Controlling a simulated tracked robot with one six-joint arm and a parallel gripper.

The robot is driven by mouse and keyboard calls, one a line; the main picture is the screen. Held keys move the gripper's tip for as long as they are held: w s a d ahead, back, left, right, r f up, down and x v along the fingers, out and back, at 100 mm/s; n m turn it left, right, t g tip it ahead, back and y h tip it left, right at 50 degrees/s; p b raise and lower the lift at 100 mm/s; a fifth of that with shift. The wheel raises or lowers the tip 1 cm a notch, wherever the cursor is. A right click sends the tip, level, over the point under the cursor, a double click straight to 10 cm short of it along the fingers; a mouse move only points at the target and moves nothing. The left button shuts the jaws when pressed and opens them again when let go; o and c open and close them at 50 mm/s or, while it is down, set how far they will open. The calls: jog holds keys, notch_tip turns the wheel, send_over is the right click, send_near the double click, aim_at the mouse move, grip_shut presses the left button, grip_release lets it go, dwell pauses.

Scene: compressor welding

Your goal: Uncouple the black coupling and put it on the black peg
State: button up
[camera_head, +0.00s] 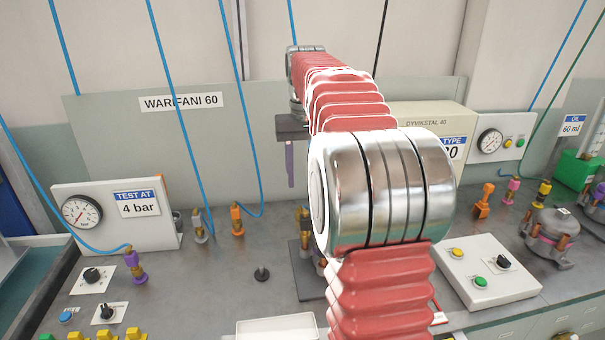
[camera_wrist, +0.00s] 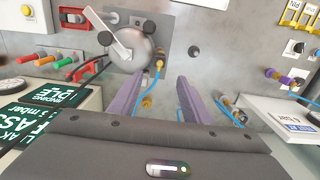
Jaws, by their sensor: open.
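My gripper is seen in the wrist view (camera_wrist: 162,80), its two purple fingers apart with nothing between them. In the head view one purple finger (camera_head: 290,163) hangs above the bench, left of my red arm. A small black peg (camera_head: 262,275) stands bare on the bench; a dark round top, apparently the same peg, shows in the wrist view (camera_wrist: 194,52), beyond the fingertips and to their right. A dark round fitting (camera_wrist: 105,38), possibly the black coupling, sits at the left side of the silver compressor (camera_wrist: 130,46), near a black hose. In the head view my arm hides most of that area.
Orange (camera_head: 237,222) and purple (camera_head: 135,265) couplings on blue hoses stand at left, near the pressure gauge panel (camera_head: 115,215). A white tray (camera_head: 278,328) lies in front. A white button box (camera_head: 487,270) stands right. Hanging hoses cross the space behind.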

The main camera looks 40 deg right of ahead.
aim_at(306, 211)
notch_tip(306, 211, down, 14)
jog(key=shift+r, duration=0.25)
dwell(0.5)
jog(key=shift+c, duration=0.6)
grip_shut()
jog(key=c, duration=0.6)
grip_release()
grip_shut()
jog(key=shift+s, duration=0.1)
jog(key=shift+o, duration=0.4)
grip_release()
grip_shut()
